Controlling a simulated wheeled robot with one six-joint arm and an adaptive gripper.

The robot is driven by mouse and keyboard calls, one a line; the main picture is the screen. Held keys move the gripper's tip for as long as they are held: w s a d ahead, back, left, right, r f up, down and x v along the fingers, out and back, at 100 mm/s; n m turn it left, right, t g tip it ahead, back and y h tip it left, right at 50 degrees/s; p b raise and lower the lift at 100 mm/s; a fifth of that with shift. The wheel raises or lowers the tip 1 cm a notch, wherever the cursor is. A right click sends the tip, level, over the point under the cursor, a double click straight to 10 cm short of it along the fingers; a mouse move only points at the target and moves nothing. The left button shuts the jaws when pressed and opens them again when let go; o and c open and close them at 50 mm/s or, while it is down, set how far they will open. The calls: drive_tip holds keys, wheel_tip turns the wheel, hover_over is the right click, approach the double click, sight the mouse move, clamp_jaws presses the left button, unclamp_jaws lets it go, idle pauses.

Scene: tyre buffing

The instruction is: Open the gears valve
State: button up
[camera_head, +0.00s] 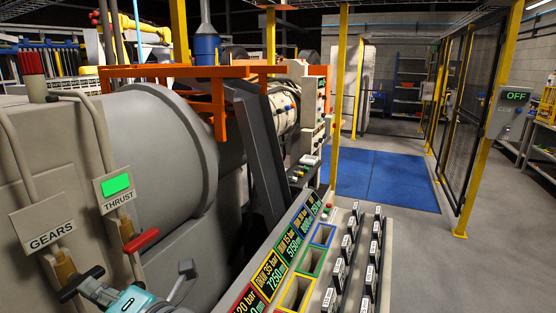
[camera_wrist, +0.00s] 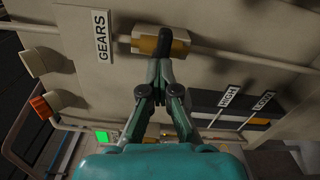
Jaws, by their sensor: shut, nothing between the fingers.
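The GEARS sign (camera_head: 50,235) hangs on the grey machine at the left, above a brass valve body (camera_head: 65,268) on a pipe. A black bar-shaped handle (camera_head: 80,284) sits in front of this valve, tilted up to the right. My teal gripper (camera_head: 92,287) reaches in from the bottom, with its fingertips close to the handle. In the wrist view, my gripper's fingers are together and empty, and their tips overlap the brass valve (camera_wrist: 148,45) beside the GEARS sign (camera_wrist: 101,36). I cannot tell whether they touch the handle, which is not clear there.
A sloped rack of labelled slots (camera_head: 275,270) stands to the right. Open floor with a blue mat (camera_head: 380,180) lies beyond.

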drive_tip(key=o, duration=0.7)
drive_tip(key=shift+c, duration=0.2)
drive_tip(key=v, duration=0.6)
